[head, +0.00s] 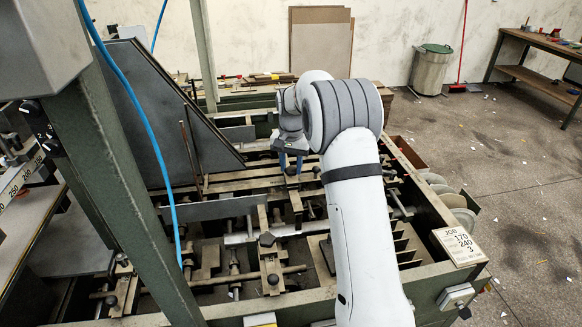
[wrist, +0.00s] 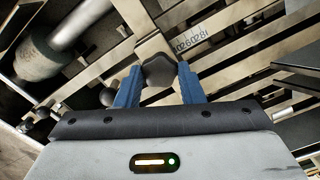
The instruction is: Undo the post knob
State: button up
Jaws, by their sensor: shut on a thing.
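The post knob, dark and faceted, shows in the wrist view (wrist: 158,71) between two blue fingers, on a pale metal bar. My gripper (wrist: 160,82) is shut on it, one finger on each side. In the head view my gripper (head: 290,162) points down over the feeder's far crossbars, left of my white arm. The knob there is small and mostly hidden at the fingertips, so I cannot tell how loose it is.
Other dark knobs stand nearer on the feeder, one on a bar (head: 267,239) and one below it (head: 273,279). A slanted dark plate (head: 165,110) rises to the left. A job card (head: 460,246) sits on the right frame corner. Open floor lies to the right.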

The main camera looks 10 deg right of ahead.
jog(key=n+b, duration=0.1)
jog(key=n, duration=0.4)
jog(key=shift+n, duration=0.3)
jog(key=n+b, duration=0.1)
jog(key=n, duration=0.9)
jog(key=shift+n, duration=0.4)
jog(key=n, duration=0.5)
jog(key=shift+b, duration=0.35)
jog(key=shift+n, duration=0.4)
jog(key=shift+r, duration=0.1)
jog(key=o, duration=1)
